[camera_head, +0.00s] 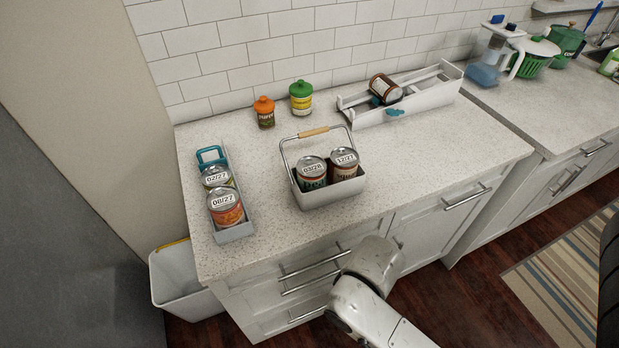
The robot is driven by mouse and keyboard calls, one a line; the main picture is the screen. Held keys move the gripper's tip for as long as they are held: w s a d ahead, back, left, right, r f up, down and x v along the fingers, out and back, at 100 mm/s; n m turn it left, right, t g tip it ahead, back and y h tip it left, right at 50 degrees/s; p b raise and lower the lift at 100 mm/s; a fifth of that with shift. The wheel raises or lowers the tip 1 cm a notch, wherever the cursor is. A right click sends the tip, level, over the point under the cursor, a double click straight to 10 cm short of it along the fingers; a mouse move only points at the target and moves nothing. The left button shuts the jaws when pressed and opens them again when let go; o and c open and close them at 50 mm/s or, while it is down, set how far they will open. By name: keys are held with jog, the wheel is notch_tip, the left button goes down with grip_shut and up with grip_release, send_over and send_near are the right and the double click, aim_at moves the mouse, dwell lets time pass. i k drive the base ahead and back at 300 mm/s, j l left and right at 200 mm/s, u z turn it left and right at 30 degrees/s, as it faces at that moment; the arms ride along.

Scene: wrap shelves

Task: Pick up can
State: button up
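Several cans show in the head view. A white caddy (335,199) with a wooden handle holds two upright cans, one marked 03/28 (311,175) and one marked 12/21 (344,165). A narrow grey tray (238,233) at the left holds an upright can marked 02/27 (217,178) and an orange-labelled can marked 08/27 (226,208) in front of it. A brown can (384,89) lies on its side on a white rack at the back. My arm reaches in from the bottom, in front of the counter; my gripper does not show.
An orange-capped jar (264,113) and a green-capped yellow jar (301,98) stand near the tiled wall. The white rack (425,97) sits to their right. A white bin (178,281) stands on the floor at left.

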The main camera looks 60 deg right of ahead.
aim_at(311, 169)
jog(key=z, duration=1.1)
jog(key=k+j+z, duration=0.15)
jog(key=j, duration=0.3)
jog(key=k+j+z, duration=0.15)
jog(key=j, duration=0.25)
jog(key=k+j+z, duration=0.2)
jog(key=i, duration=0.35)
